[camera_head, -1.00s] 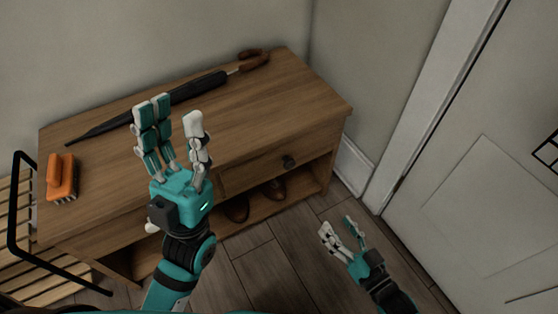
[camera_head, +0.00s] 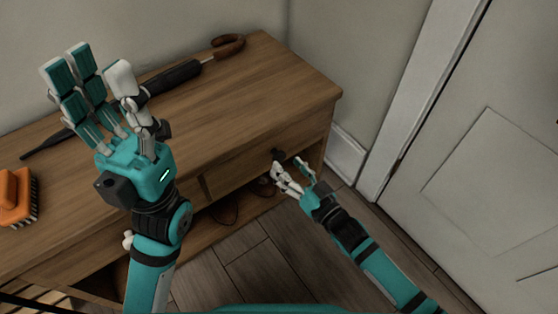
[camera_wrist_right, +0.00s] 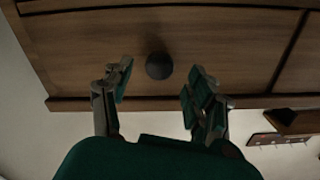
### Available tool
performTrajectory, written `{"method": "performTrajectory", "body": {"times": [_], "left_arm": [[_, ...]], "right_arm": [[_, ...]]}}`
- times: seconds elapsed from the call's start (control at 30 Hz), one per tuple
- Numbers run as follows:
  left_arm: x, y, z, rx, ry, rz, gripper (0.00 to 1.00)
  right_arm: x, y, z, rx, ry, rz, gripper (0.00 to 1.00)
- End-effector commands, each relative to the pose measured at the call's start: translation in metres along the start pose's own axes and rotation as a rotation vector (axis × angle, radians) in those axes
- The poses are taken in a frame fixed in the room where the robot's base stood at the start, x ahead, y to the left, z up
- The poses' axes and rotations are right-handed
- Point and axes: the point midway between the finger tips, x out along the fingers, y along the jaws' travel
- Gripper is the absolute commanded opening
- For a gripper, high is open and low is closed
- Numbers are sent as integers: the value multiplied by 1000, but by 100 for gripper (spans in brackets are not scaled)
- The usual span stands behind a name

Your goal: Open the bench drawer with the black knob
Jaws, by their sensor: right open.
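The wooden bench (camera_head: 270,85) stands against the wall. Its right drawer (camera_head: 240,178) looks closed in the head view. The drawer's round black knob (camera_head: 278,154) shows just beyond my right fingers. In the right wrist view the knob (camera_wrist_right: 159,65) sits on the drawer front (camera_wrist_right: 215,55), between and just beyond the fingertips. My right gripper (camera_head: 288,170) is open, with a finger on each side of the knob's line and no visible contact; it also shows in the right wrist view (camera_wrist_right: 157,85). My left gripper (camera_head: 100,75) is open and raised over the bench top, holding nothing.
A black umbrella (camera_head: 175,76) with a brown handle lies along the back of the bench top. An orange brush (camera_head: 14,197) lies at the left. Shoes (camera_head: 226,213) sit on the lower shelf. A white door (camera_head: 480,150) stands right; the floor before the bench is partly free.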

Motion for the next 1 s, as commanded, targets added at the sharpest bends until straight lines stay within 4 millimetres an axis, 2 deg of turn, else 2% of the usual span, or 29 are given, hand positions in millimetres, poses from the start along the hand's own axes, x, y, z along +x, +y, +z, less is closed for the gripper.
{"method": "performTrajectory", "body": {"times": [0.1,0.3,0.67,1.0], "left_arm": [[1,1,0,4,28,11,40],[7,1,0,7,52,21,40],[9,2,0,8,56,24,40],[9,2,0,7,56,24,40]], "right_arm": [[23,0,2,0,2,-1,58],[43,0,1,0,0,0,58],[47,0,0,0,-1,0,58],[47,0,0,0,-1,0,13]]}}
